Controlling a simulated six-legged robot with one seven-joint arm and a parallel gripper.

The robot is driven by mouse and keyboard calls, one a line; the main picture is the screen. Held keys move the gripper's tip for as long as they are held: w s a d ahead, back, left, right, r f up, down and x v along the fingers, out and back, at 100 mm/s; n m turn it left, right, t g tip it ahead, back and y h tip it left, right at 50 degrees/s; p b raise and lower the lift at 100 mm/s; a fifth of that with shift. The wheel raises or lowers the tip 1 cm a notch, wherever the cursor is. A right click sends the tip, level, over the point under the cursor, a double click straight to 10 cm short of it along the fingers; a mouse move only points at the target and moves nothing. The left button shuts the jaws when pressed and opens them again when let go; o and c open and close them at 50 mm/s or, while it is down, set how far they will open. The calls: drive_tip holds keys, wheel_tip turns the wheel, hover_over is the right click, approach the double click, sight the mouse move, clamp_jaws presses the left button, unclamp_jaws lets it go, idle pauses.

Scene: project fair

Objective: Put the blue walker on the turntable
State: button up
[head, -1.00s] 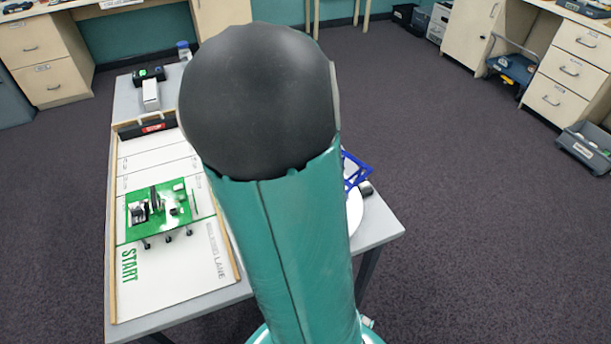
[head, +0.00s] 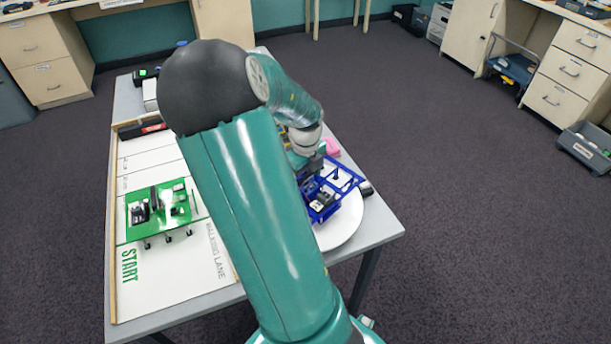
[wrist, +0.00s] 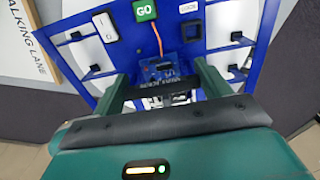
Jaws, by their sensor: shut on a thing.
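The blue walker (head: 343,180) is an open blue frame with dark and light parts on it. It is over the white round turntable (head: 345,225) on the right part of the table. My gripper (wrist: 160,85) is shut on the walker near its middle, and the wrist view shows the blue frame (wrist: 226,22) with a green GO button. White surface shows through its openings. I cannot tell whether the walker touches the turntable or hangs just above it. My arm hides part of both in the head view.
A green walker (head: 160,212) stands on the white walking lane (head: 165,285) at the left. A pink item (head: 331,146) lies behind the blue walker. A small dark object (head: 366,189) is at the table's right edge. Dark carpet (head: 470,230) is open to the right.

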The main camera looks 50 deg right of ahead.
drive_tip(key=shift+f, duration=0.1)
drive_tip(key=o, duration=1.1)
